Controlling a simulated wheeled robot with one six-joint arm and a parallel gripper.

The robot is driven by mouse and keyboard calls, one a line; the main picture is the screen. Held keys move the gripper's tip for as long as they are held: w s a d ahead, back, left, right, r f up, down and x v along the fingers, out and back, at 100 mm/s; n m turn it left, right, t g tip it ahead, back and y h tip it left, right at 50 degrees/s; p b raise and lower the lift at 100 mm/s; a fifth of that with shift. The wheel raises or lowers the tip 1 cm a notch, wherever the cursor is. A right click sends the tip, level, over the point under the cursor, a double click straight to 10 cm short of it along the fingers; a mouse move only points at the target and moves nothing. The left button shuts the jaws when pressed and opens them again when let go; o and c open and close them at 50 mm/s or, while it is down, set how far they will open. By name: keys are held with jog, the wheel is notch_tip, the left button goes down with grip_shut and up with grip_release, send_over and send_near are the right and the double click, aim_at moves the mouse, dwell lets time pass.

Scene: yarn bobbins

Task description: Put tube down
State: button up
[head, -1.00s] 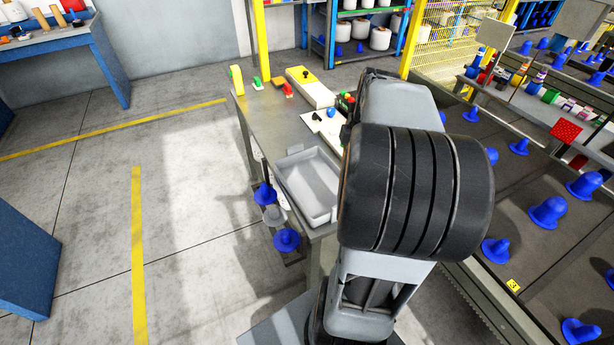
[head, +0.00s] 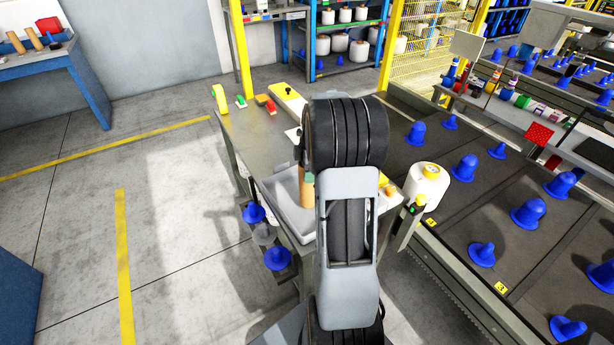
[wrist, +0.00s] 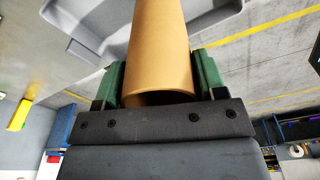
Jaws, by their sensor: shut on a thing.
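A brown cardboard tube (wrist: 160,45) is between the green fingers of my gripper (wrist: 160,78) in the wrist view. The gripper is shut on it, and its open end faces the wrist. In the head view a part of the tube (head: 306,190) shows just left of my arm, over or in the grey tray (head: 284,214) on the metal table. I cannot tell whether it touches the tray. The gripper itself is mostly hidden behind my arm there. The tray (wrist: 85,35) also shows in the wrist view, behind the tube.
Blue cone holders (head: 277,258) hang at the table's near left side. A white yarn bobbin (head: 426,187) stands right of my arm. Small coloured parts lie at the table's far end (head: 240,130). A dark bench with several blue cones (head: 529,211) fills the right. Floor at left is clear.

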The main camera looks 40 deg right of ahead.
jog(key=shift+w+f, duration=0.15)
jog(key=shift+f, duration=0.75)
jog(key=shift+w+f, duration=0.1)
jog(key=shift+f, duration=0.9)
jog(key=shift+f, duration=0.15)
jog(key=o, duration=1.2)
jog(key=shift+c, duration=0.2)
